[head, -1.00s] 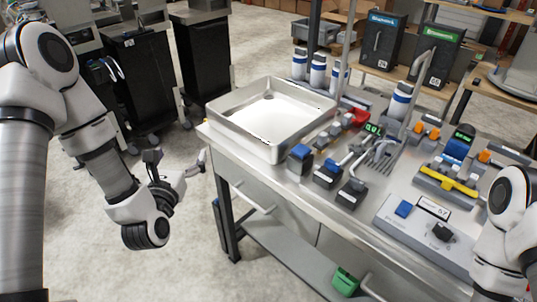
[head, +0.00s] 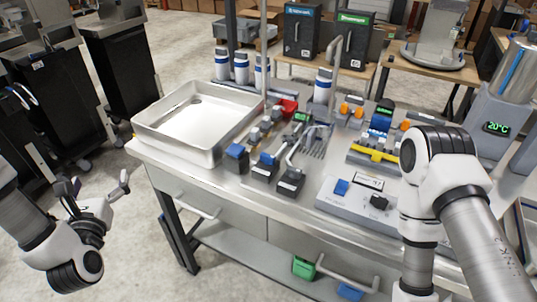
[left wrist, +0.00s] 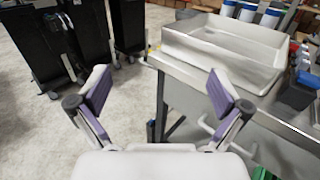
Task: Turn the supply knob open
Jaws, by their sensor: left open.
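A black knob (head: 378,202) sits on a low grey box (head: 340,205) at the right of the bench, beside a blue button and a small label. I cannot tell for sure that it is the supply knob. My left gripper (head: 97,187) is open and empty, off the bench's left end above the floor, far from the knob. The left wrist view shows its two purple-padded fingers (left wrist: 158,90) spread wide, with the bench corner beyond. My right arm stands in front of the bench's right part; its gripper is out of the picture.
A steel tray (head: 150,128) fills the bench's left end. Dispensers with blue and black tops (head: 265,168) and curved spouts stand mid-bench. A yellow-barred unit (head: 372,153) is behind the box. Door handles stick out below the bench front.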

